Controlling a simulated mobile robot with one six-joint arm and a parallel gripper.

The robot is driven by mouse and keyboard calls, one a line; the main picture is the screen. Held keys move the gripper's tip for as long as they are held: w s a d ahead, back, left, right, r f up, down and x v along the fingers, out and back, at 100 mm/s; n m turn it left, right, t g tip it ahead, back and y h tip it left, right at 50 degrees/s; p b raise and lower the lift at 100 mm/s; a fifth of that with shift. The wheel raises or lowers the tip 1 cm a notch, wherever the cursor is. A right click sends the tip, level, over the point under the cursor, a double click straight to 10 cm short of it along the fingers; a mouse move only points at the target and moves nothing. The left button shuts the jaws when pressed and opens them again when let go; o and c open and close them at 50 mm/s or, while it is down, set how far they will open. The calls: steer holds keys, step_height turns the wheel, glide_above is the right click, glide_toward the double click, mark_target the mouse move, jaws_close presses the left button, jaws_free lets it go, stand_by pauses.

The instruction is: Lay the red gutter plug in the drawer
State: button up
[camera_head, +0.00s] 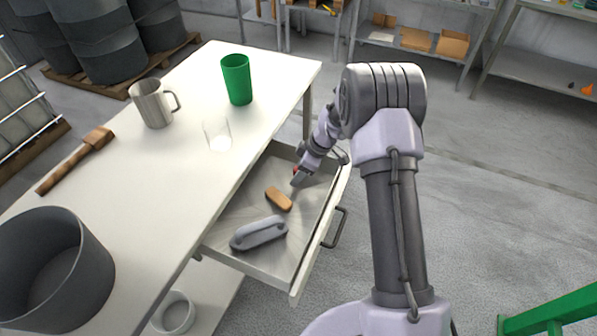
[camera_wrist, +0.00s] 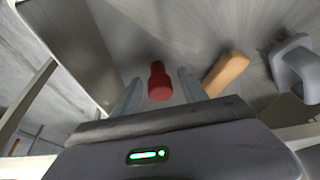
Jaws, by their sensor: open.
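The red gutter plug (camera_wrist: 159,82) lies in the open drawer (camera_head: 232,252), near its far end. In the wrist view it sits between the two fingers of my gripper (camera_wrist: 158,88), with gaps visible on both sides. In the head view only a small bit of red (camera_head: 295,170) shows beside the fingers; my gripper (camera_head: 298,181) hides the rest. My gripper is open, reaching down into the drawer. Whether the plug rests fully on the drawer floor is hard to tell.
The drawer also holds an orange-brown block (camera_head: 279,199) and a grey handled tool (camera_head: 259,233).

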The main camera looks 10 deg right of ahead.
steer(key=p+v, duration=0.3)
steer(key=v, duration=0.9)
steer(key=s+a+r+m+t, duration=0.1)
steer(key=s+a+r+m, duration=0.2)
steer(key=r, duration=0.5)
steer(key=s+a+r+m, duration=0.1)
steer(key=s+r+m, duration=0.1)
steer(key=s+r, duration=0.45)
steer(key=s+a+r+m+t+h, duration=0.1)
steer(key=s+r+m, duration=0.3)
steer(key=s, duration=0.7)
steer(key=s+a+r+m+t, duration=0.1)
steer(key=s+a+r+m, duration=0.2)
steer(key=s, duration=0.8)
step_height(320, 180, up, 2)
steer(key=m, duration=0.4)
steer(key=shift+m+t+h, duration=0.3)
steer(key=shift+t+h, duration=0.1)
